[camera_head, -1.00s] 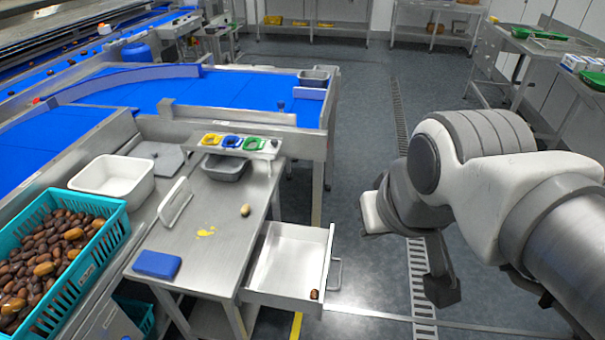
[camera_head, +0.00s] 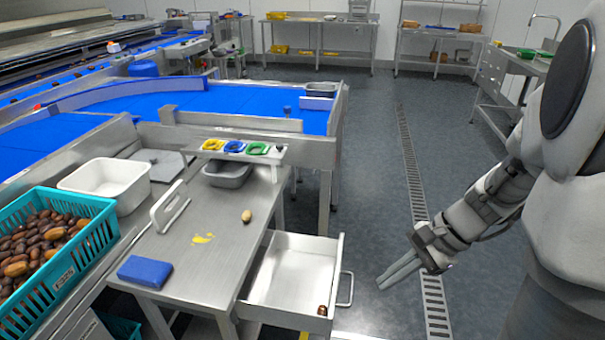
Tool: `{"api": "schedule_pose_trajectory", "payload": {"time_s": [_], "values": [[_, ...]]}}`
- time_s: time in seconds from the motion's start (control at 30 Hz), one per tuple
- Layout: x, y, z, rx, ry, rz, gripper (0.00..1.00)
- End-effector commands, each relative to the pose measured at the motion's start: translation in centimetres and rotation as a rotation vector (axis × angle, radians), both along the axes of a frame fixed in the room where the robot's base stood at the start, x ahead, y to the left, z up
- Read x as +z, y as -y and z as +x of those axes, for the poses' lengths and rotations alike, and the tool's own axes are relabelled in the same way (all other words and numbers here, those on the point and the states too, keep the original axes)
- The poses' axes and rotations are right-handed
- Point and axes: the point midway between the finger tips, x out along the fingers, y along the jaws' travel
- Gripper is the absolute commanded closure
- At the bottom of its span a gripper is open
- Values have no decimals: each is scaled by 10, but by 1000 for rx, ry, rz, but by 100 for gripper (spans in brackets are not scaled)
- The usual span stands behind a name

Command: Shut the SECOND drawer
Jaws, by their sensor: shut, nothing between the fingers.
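A metal drawer (camera_head: 290,270) stands pulled out from the right side of the steel work table (camera_head: 185,255). Its bar handle (camera_head: 347,289) is on its right front. A single brown date (camera_head: 322,310) lies in the drawer's near right corner. My gripper (camera_head: 398,274) is to the right of the handle, over the floor, with its fingers together and empty. It is apart from the handle. I cannot tell from this view whether the drawer is the second one; no other drawer shows clearly.
On the table lie a blue sponge (camera_head: 145,271), a yellow smear (camera_head: 202,239), one pale date (camera_head: 246,216) and a white-handled tool (camera_head: 168,207). A teal crate of dates (camera_head: 75,262) and a white tub (camera_head: 106,181) stand left. Floor right of the drawer is clear.

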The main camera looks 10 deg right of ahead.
Motion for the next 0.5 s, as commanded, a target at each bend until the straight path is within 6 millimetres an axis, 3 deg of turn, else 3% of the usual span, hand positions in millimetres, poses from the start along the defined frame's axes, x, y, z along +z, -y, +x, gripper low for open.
{"api": "schedule_pose_trajectory", "payload": {"time_s": [0.03,0.2,0.33,0.5], "values": [[-29,9,2,-75,-44,46,100],[-83,32,11,-299,-150,179,100],[-110,46,14,-416,-203,245,100],[-123,52,16,-478,-229,281,100]]}}
